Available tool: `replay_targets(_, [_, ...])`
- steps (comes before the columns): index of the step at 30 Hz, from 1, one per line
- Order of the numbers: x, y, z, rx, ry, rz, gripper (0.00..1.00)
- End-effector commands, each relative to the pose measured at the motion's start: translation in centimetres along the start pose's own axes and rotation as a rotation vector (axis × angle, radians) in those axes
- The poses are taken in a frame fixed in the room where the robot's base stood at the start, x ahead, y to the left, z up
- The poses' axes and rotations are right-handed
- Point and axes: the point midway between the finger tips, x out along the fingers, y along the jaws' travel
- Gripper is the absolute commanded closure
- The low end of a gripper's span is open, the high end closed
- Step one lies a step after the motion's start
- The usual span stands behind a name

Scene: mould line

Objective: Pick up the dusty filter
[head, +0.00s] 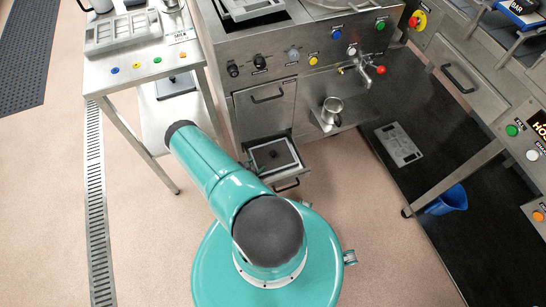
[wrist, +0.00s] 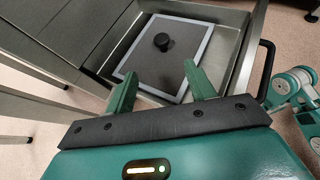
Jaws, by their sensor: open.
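The dusty filter (wrist: 150,62) is a flat dark grey panel with a pale frame and a black round knob in its middle. It lies in an open metal drawer (wrist: 232,50) low on the machine. In the head view the filter (head: 268,160) shows in the pulled-out drawer, beyond my teal arm. My gripper (wrist: 160,78) has its two green fingers apart, with nothing between them. The fingers point toward the filter, and the knob shows beyond the gap between them. The gripper itself cannot be made out in the head view.
The drawer walls and front handle (wrist: 266,65) surround the filter. A steel table (head: 122,80) stands to the left and a spout with a metal jug (head: 332,110) to the right. A blue bucket (head: 448,200) stands on the dark mat. The pinkish floor nearby is clear.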

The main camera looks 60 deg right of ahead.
Motion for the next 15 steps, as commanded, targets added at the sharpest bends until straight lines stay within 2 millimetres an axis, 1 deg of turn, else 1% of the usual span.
replay_targets(3, [2.3, -0.2, 0.1, 0.003, -0.001, -0.005, 0.45])
replay_targets(9, [6.0, -0.1, 0.1, 0.004, -0.001, -0.003, 0.45])
replay_targets(12, [7.1, -0.1, 0.1, 0.004, -0.001, -0.003, 0.45])
replay_targets(15, [7.7, -0.1, 0.2, 0.003, -0.001, -0.003, 0.45])
